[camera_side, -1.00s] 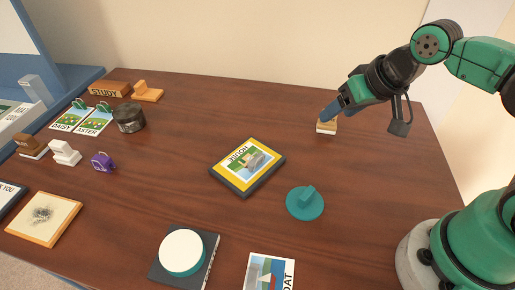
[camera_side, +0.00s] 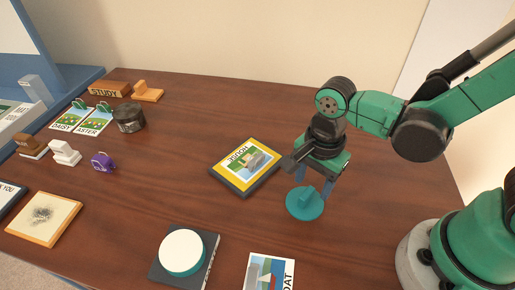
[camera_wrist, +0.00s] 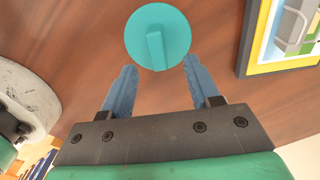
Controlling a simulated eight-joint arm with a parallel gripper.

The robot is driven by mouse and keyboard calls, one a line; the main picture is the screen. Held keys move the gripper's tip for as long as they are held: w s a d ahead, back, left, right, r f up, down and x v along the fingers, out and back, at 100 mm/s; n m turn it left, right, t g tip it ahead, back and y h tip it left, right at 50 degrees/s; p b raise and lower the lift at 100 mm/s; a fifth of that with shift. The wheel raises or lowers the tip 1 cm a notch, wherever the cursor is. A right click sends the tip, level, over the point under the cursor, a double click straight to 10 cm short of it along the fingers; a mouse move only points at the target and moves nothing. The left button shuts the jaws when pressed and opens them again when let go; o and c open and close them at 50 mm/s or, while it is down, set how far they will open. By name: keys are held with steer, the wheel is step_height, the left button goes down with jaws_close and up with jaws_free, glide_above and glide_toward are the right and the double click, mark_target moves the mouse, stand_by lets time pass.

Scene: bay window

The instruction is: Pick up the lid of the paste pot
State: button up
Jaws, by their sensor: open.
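The teal round lid (camera_side: 305,206) lies flat on the table with its raised bar grip upward. In the wrist view the lid (camera_wrist: 145,25) is just beyond my fingertips, the near end of its bar toward the gap. My gripper (camera_side: 314,183) points down right at the lid, its blue fingers open and empty; in the wrist view the open gripper (camera_wrist: 159,66) has bare table between its fingers. I cannot tell the exact height of the tips. The teal pot with a white top (camera_side: 181,250) stands on a dark book at the front.
A yellow-bordered picture book (camera_side: 245,166) lies close left of the lid. A picture card (camera_side: 268,272) lies at the front edge. Stamps, cards and a dark round tin (camera_side: 129,118) are at the left. The table between is clear.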

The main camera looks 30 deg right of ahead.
steer(key=shift+f, duration=1.2)
jaws_close()
